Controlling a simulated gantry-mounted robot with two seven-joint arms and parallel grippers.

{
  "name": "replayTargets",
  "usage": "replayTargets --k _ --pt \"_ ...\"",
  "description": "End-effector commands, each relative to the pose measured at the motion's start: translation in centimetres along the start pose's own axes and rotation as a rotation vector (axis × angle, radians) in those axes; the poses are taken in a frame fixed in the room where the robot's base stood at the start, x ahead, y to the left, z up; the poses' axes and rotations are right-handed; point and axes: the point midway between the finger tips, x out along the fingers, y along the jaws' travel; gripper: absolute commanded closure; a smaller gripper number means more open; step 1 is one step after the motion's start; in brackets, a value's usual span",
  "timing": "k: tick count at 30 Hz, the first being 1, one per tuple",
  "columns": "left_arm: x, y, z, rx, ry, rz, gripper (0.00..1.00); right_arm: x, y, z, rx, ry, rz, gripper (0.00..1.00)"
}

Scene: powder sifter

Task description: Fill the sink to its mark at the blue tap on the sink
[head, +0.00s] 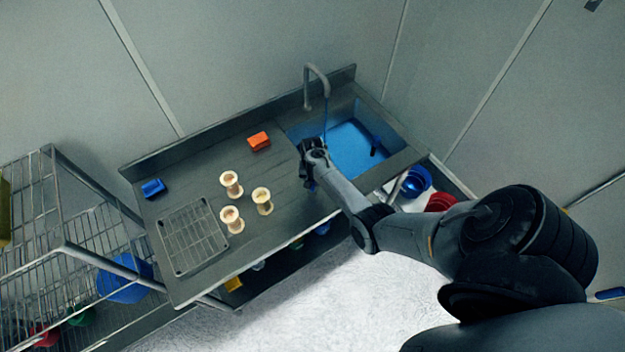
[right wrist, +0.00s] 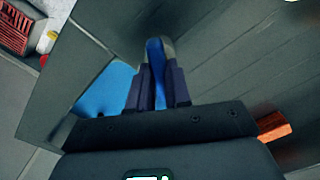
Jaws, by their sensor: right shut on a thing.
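The sink (head: 395,142) is set into the right end of the steel counter, with blue water (head: 350,148) in it. A grey gooseneck spout (head: 316,70) stands behind it, and a thin blue stream (head: 325,118) runs down from it. My right gripper (head: 309,150) is at the sink's left edge. In the right wrist view its fingers (right wrist: 158,90) are shut on the blue tap (right wrist: 156,58), which they partly hide. A small dark blue piece (head: 375,146) stands at the sink's right side; any level mark is not clear. My left gripper is not in view.
On the counter are an orange block (head: 259,141), several cream spools such as one (head: 231,184), a blue block (head: 153,187) and a wire rack (head: 193,236). Wire shelving (head: 60,240) stands at left. Blue bowls (head: 416,180) and a red bowl (head: 440,202) sit below at right.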

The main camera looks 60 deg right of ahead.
Motion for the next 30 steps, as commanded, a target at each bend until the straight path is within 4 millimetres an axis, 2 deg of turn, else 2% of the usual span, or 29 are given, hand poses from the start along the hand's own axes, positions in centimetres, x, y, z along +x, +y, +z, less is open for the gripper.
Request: replayTargets --k 2,3,8,20,26,30 --pt "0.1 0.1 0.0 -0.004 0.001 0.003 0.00 0.1 0.1 0.0 -0.001 0.002 0.001 1.00" --pt "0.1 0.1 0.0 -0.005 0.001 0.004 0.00 0.2 0.1 0.0 -0.001 0.002 0.001 0.80" --pt "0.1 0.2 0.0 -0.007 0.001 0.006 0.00 0.1 0.1 0.0 -0.001 0.001 0.001 0.56" --pt "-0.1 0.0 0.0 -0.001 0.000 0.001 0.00 -0.5 0.0 -0.1 -0.002 0.002 0.000 0.56" --pt "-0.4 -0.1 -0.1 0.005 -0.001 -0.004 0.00 -2.9 0.0 -0.1 -0.003 0.004 -0.001 0.56" --pt "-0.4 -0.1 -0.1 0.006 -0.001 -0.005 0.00 -5.4 0.0 -0.1 -0.003 0.005 -0.001 0.56"
